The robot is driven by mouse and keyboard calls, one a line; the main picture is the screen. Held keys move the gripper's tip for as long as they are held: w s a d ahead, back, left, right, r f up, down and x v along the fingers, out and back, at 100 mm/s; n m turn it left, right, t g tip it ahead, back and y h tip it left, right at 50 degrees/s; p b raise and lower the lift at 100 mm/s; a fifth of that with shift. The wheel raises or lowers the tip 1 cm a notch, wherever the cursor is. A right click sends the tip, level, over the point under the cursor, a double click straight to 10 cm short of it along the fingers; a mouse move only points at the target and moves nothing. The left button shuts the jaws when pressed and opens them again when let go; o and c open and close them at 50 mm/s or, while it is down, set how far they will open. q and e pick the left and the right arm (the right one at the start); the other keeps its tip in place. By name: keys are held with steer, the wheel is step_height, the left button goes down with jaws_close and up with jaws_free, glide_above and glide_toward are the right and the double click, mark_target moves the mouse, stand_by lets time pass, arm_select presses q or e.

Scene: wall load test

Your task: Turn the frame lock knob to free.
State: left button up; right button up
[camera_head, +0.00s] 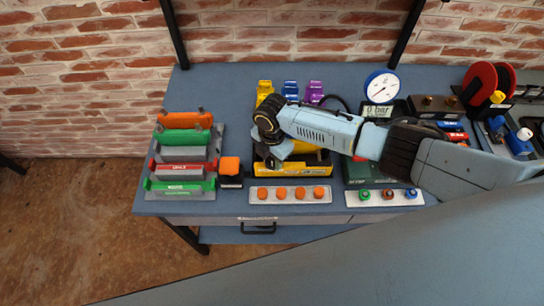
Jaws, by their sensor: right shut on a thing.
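The yellow frame (297,171) stands on the blue-grey bench, left of the gauge unit. My right arm comes in from the right and crosses above it. My right gripper (271,162) points down at the left part of the yellow frame and is shut on the frame lock knob. The knob itself is hidden under the gripper and wrist, so I cannot tell which way it points. My left gripper is out of view.
A rack with orange, green and grey bars (184,160) stands at the left. Next to it is an orange-topped block (230,170). A white strip with orange knobs (290,194) lies in front. A round gauge (382,87) and red reels (480,82) stand at the right.

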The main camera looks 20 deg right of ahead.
mark_target(272, 160)
stand_by(0.4)
steer(key=o, duration=1)
step_height(272, 160, up, 14)
steer(key=shift+f, duration=0.25)
